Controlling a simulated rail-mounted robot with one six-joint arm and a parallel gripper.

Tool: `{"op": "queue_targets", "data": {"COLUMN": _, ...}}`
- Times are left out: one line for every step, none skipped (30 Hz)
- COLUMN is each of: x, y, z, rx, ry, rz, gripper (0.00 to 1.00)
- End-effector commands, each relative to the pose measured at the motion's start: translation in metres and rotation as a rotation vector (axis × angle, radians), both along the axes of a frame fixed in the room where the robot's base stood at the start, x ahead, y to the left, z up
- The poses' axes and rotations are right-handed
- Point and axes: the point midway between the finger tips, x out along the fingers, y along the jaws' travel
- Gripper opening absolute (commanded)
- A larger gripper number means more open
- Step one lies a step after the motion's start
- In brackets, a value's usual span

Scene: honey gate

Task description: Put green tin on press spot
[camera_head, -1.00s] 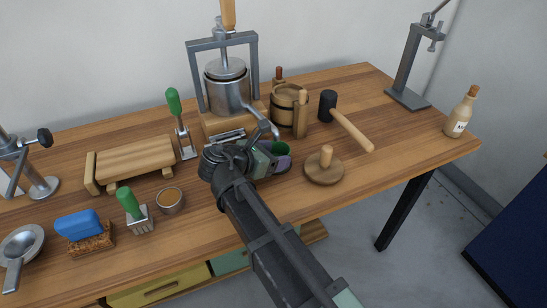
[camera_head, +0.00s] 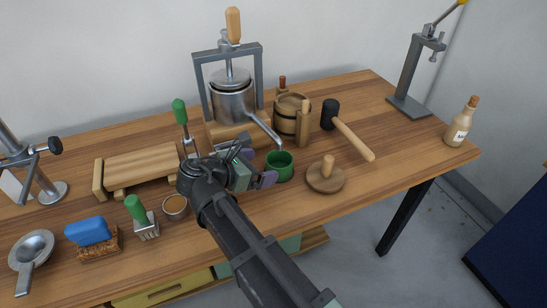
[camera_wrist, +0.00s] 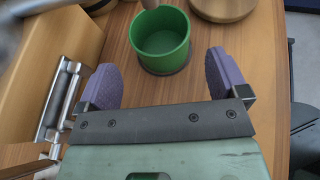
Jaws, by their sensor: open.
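The green tin (camera_head: 279,166) is an open, empty cup standing upright on the wooden table, just below the spout of the metal press (camera_head: 233,102). In the wrist view the tin (camera_wrist: 160,43) lies ahead of my gripper, beyond the purple fingertips. My gripper (camera_head: 258,166) is left of the tin in the head view. Its two purple pads are spread wide and hold nothing; they also show in the wrist view (camera_wrist: 163,84). I cannot make out any marked press spot apart from the area under the spout.
A round wooden lid with a knob (camera_head: 326,175) stands right of the tin. A wooden barrel (camera_head: 291,114) and a black mallet (camera_head: 347,130) are behind it. A small cup (camera_head: 176,205) and a green-handled fork (camera_head: 141,217) lie left of my arm. The table's right front is clear.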

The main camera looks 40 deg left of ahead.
Motion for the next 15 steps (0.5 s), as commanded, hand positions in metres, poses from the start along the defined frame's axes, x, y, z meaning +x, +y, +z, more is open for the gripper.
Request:
{"op": "queue_targets", "data": {"x": -0.012, "y": 0.004, "z": 0.011, "rx": 0.0, "ry": 0.0, "rz": 0.002, "gripper": 0.92}}
{"op": "queue_targets", "data": {"x": -0.019, "y": 0.006, "z": 0.014, "rx": 0.0, "ry": 0.0, "rz": 0.003, "gripper": 0.92}}
{"op": "queue_targets", "data": {"x": -0.027, "y": 0.009, "z": 0.017, "rx": 0.0, "ry": 0.0, "rz": 0.001, "gripper": 0.92}}
{"op": "queue_targets", "data": {"x": -0.032, "y": 0.01, "z": 0.019, "rx": 0.001, "ry": 0.0, "rz": 0.002, "gripper": 0.92}}
{"op": "queue_targets", "data": {"x": -0.037, "y": 0.012, "z": 0.02, "rx": 0.0, "ry": 0.0, "rz": 0.002, "gripper": 0.92}}
{"op": "queue_targets", "data": {"x": -0.042, "y": 0.013, "z": 0.022, "rx": 0.0, "ry": 0.0, "rz": 0.001, "gripper": 0.92}}
{"op": "queue_targets", "data": {"x": -0.045, "y": 0.014, "z": 0.022, "rx": 0.0, "ry": 0.0, "rz": 0.0, "gripper": 0.92}}
{"op": "queue_targets", "data": {"x": -0.047, "y": 0.015, "z": 0.023, "rx": 0.0, "ry": 0.0, "rz": 0.0, "gripper": 0.92}}
{"op": "queue_targets", "data": {"x": -0.049, "y": 0.015, "z": 0.023, "rx": 0.0, "ry": 0.0, "rz": 0.0, "gripper": 0.92}}
{"op": "queue_targets", "data": {"x": -0.05, "y": 0.015, "z": 0.023, "rx": 0.0, "ry": 0.0, "rz": 0.0, "gripper": 0.92}}
{"op": "queue_targets", "data": {"x": -0.051, "y": 0.015, "z": 0.022, "rx": 0.0, "ry": 0.0, "rz": 0.0, "gripper": 0.92}}
{"op": "queue_targets", "data": {"x": -0.051, "y": 0.015, "z": 0.022, "rx": 0.0, "ry": 0.0, "rz": 0.0, "gripper": 0.92}}
{"op": "queue_targets", "data": {"x": -0.051, "y": 0.015, "z": 0.022, "rx": 0.0, "ry": 0.0, "rz": -0.001, "gripper": 0.92}}
{"op": "queue_targets", "data": {"x": -0.051, "y": 0.015, "z": 0.022, "rx": 0.0, "ry": 0.0, "rz": -0.001, "gripper": 0.92}}
{"op": "queue_targets", "data": {"x": -0.05, "y": 0.015, "z": 0.022, "rx": 0.001, "ry": 0.0, "rz": -0.001, "gripper": 0.92}}
